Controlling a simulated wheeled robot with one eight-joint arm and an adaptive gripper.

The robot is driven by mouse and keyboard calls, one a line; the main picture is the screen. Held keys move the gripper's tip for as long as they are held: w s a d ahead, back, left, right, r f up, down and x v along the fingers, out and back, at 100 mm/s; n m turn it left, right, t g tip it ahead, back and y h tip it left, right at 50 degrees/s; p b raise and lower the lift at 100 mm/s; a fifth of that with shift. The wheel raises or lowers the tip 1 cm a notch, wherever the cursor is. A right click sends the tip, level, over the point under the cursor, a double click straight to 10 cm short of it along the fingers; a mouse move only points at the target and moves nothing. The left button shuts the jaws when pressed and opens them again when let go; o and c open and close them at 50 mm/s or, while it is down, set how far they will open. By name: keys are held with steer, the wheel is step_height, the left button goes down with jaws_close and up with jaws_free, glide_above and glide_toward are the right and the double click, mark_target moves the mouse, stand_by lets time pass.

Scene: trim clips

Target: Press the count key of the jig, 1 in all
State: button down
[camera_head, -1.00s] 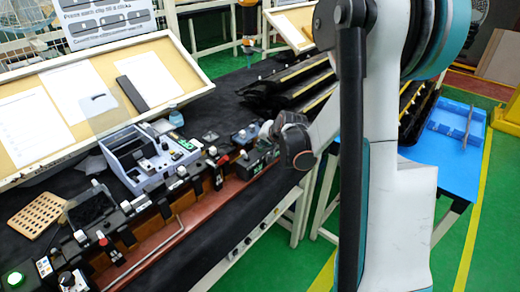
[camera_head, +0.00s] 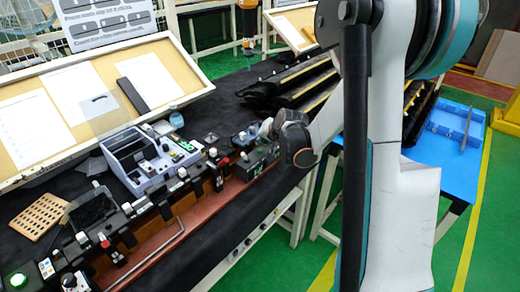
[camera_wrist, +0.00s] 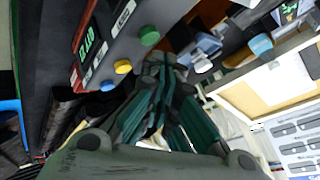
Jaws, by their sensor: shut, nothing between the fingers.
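The jig's dark grey control box (camera_wrist: 128,45) fills the upper left of the wrist view. It has a lit green display (camera_wrist: 90,42), a green key (camera_wrist: 149,36), a yellow key (camera_wrist: 122,67) and a blue key (camera_wrist: 107,85). I cannot read which is the count key. My gripper (camera_wrist: 160,70) is shut and empty, its fingertips close beside the box near the yellow and green keys. Contact cannot be told. In the head view the gripper (camera_head: 264,130) is small and partly hidden at the far end of the black jig row (camera_head: 160,200).
A grey-blue bin unit (camera_head: 150,165) stands behind the jig row. A tilted board with papers (camera_head: 60,108) is behind it. Black trim strips (camera_head: 295,82) lie farther along the bench. A blue table (camera_head: 450,172) stands at right, past my arm.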

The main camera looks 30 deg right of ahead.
mark_target(262, 149)
steer(key=shift+r, duration=0.1)
steer(key=shift+r+p, duration=1.6)
steer(key=shift+r, duration=0.8)
